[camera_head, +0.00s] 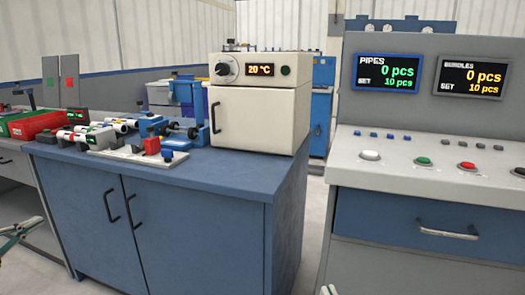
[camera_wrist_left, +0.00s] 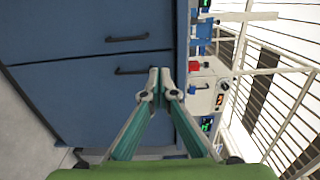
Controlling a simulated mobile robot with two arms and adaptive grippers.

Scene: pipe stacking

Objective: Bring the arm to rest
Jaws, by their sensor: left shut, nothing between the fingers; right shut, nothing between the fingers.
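My left gripper (camera_head: 32,228) shows at the left edge of the head view, low in front of the blue cabinet (camera_head: 200,240). In the left wrist view its two green-and-grey fingers (camera_wrist_left: 166,88) meet at the tips, shut and empty. Behind them are the cabinet's blue doors (camera_wrist_left: 75,100) with dark handles, seen turned sideways. Only a small tip of my right gripper (camera_head: 328,290) shows at the bottom edge of the head view, in front of the gap by the console. It is shut, with nothing seen in it; the rest is out of frame.
A white oven (camera_head: 258,105) reading 20 °C stands on the cabinet top. Pipe fixtures (camera_head: 125,130) and a red box (camera_head: 35,122) lie left of it. A button console (camera_head: 430,160) with two displays reading 0 pcs stands at right. Floor shows between cabinet and console.

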